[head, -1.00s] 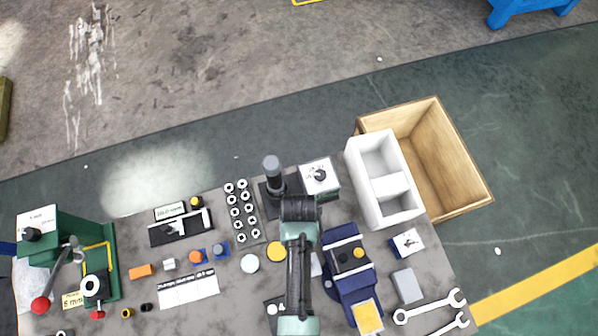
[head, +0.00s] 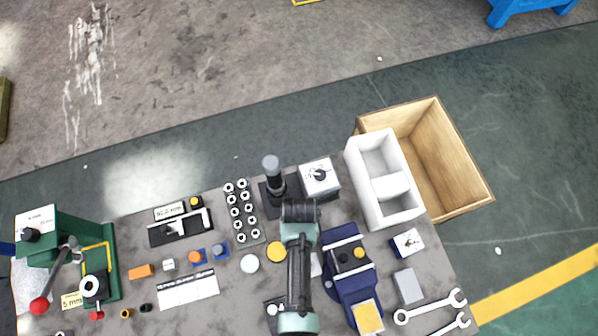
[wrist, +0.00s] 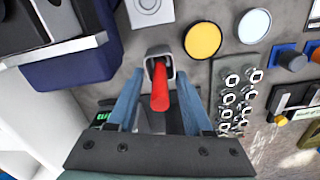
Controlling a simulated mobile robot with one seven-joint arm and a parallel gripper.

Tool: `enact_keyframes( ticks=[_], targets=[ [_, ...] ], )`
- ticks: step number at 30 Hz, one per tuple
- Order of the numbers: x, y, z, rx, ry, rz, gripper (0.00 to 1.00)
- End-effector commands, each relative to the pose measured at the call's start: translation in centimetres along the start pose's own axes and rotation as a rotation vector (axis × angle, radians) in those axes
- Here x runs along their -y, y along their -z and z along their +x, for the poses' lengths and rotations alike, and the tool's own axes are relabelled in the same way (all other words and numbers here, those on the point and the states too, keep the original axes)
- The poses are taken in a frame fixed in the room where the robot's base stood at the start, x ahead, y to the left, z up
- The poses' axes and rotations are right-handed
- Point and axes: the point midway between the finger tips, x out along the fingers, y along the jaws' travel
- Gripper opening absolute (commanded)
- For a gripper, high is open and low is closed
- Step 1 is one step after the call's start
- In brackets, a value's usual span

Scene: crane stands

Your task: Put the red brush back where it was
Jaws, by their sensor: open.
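The red brush (wrist: 160,88) shows in the wrist view as a red handle pointing up toward the camera. Its far end is at a small grey square holder (wrist: 152,52), and it looks to stand in it. My gripper (wrist: 159,80) is open, with one blue finger on each side of the handle and gaps visible between. The brush's lower end is hidden in the holder. In the head view my own arm covers the brush and the gripper.
A blue vise (head: 350,265) stands close to the right of my arm. A yellow disc (head: 276,252) and a pale disc (head: 249,263) lie to its left. A grey post (head: 271,170) and a box with a knob (head: 319,178) stand beyond. A white bin (head: 362,197) is farther right.

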Motion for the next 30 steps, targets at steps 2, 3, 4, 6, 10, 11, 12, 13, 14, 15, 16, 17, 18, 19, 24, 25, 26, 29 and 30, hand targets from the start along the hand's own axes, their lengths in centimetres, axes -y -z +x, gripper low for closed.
enact_keyframes(
  ticks=[2, 3, 4, 6, 10, 11, 12, 13, 14, 15, 16, 17, 18, 19, 24, 25, 26, 29, 30],
  targets=[
    [0.0, 0.0, -0.2, 0.0, 0.0, 0.0, 0.51],
    [0.0, 0.0, -0.5, 0.0, 0.0, 0.0, 0.51],
    [0.0, 0.0, -0.6, -0.001, 0.0, 0.0, 0.51],
    [0.0, 0.0, -1.2, -0.001, 0.0, 0.0, 0.51],
    [0.0, 0.0, -3.3, -0.002, 0.0, 0.0, 0.51],
    [0.0, 0.1, -3.9, -0.004, 0.0, 0.0, 0.51],
    [0.0, 0.1, -4.6, -0.004, 0.0, 0.0, 0.51],
    [0.0, 0.1, -5.2, -0.003, 0.0, 0.0, 0.51],
    [0.0, 0.1, -5.8, -0.003, 0.0, 0.0, 0.51],
    [0.0, 0.0, -6.6, -0.003, 0.0, 0.0, 0.51],
    [0.0, 0.1, -7.2, -0.004, 0.0, 0.0, 0.51],
    [0.0, 0.1, -7.8, -0.004, 0.0, 0.0, 0.51],
    [0.0, 0.1, -8.5, -0.003, 0.0, 0.0, 0.51],
    [0.0, 0.1, -9.0, -0.003, 0.0, 0.0, 0.51],
    [0.0, 0.1, -11.3, -0.002, 0.0, 0.0, 0.51],
    [0.0, 0.1, -11.5, -0.002, 0.0, 0.0, 0.51],
    [0.0, 0.0, -11.8, -0.001, 0.0, 0.0, 0.51],
    [0.0, 0.6, -12.5, -0.018, -0.001, 0.0, 0.51],
    [-0.1, 1.4, -13.1, -0.044, -0.003, 0.001, 0.51]
  ],
)
